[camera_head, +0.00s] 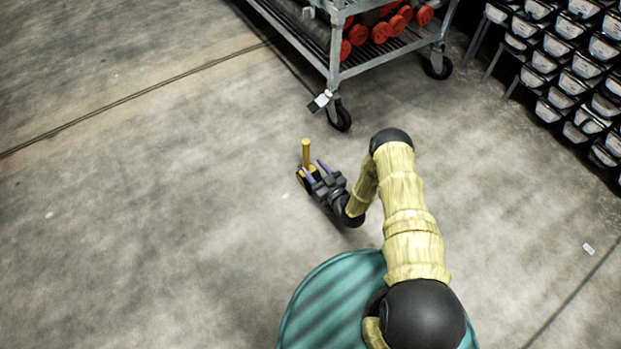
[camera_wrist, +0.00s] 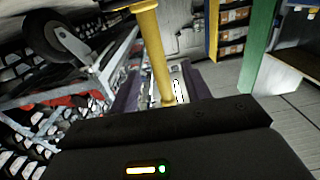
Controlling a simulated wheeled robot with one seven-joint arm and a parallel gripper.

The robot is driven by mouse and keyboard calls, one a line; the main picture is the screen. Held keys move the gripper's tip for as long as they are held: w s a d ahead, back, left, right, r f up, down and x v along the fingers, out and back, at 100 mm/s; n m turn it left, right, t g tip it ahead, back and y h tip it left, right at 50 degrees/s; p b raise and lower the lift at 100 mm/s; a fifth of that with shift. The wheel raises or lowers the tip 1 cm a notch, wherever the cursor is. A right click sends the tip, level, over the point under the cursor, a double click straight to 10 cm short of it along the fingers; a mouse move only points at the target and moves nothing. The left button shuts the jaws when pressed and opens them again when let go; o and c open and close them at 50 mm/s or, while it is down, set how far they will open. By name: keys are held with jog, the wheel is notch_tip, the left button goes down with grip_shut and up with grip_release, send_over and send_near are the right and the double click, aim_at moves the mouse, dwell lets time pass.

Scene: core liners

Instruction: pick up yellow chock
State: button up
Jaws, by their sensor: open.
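The yellow chock (camera_head: 306,153) stands on the concrete floor with its yellow post upright. Part of its low yellow and dark base is hidden by my gripper. My gripper (camera_head: 314,167) is low, close beside the post, with its two purple fingers apart. In the wrist view the yellow post (camera_wrist: 159,50) rises, slightly tilted in the picture, between the spread fingers of my gripper (camera_wrist: 162,88). I cannot tell whether either finger touches it. The lower end of the post is hidden behind the dark gripper body.
A grey wheeled metal cart (camera_head: 395,62) holding red-ended cylinders stands behind the chock; its near caster (camera_head: 340,118) is close by. A rack of dark bins (camera_head: 565,75) with pale labels is at the upper right. The floor to the left is clear.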

aim_at(308, 159)
jog(key=shift+w, duration=0.1)
jog(key=shift+w+a+f+b, duration=0.1)
jog(key=shift+w+a+b, duration=0.25)
jog(key=shift+w+b, duration=0.35)
jog(key=b+x, duration=0.2)
jog(key=shift+w+a+b, duration=0.15)
jog(key=shift+w+b, duration=0.1)
jog(key=shift+b, duration=0.1)
jog(key=shift+w+a, duration=0.25)
jog(key=shift+w, duration=0.1)
jog(key=shift+r, duration=0.25)
grip_shut()
dwell(0.6)
